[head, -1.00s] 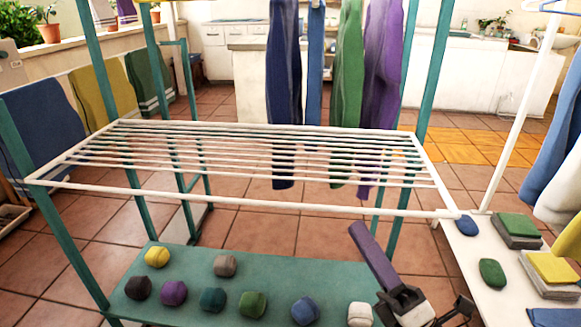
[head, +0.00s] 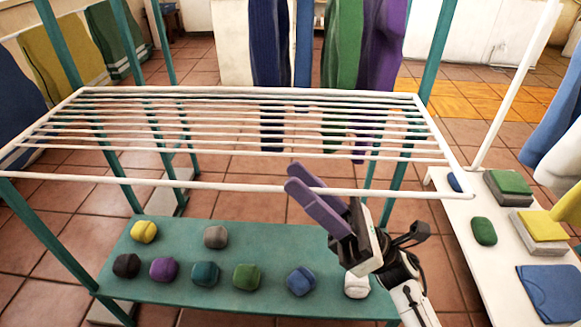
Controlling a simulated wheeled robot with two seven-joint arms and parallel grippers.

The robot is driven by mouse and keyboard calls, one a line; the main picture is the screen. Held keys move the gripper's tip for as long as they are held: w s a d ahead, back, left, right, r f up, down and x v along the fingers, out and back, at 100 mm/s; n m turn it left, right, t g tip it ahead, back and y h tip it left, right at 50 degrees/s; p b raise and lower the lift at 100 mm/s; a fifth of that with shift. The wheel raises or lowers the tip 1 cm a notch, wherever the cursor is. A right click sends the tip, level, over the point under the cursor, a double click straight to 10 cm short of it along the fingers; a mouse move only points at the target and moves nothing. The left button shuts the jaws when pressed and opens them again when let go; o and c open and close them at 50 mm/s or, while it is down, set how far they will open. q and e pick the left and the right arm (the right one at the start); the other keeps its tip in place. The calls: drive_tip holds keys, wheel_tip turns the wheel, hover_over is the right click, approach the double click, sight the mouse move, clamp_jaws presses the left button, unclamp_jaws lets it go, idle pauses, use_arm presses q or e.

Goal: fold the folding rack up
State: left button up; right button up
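The folding rack (head: 232,187) is a white frame with several thin rods. It lies spread out flat, roughly level, between the teal posts. My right gripper (head: 291,178) has two purple fingers, seen apart. They reach up from the lower right to the rack's front bar, near the middle of its right half. The fingertips overlap the bar in the picture. I cannot tell whether they touch it or straddle it. My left gripper is not in view.
A teal shelf (head: 180,300) below the rack holds several rolled cloths. A white bench (head: 480,262) with folded cloths stands at the right, by a white pole (head: 510,95). Blue, green and purple garments (head: 342,50) hang behind the rack.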

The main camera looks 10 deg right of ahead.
drive_tip(key=shift+x, duration=1.55)
clamp_jaws()
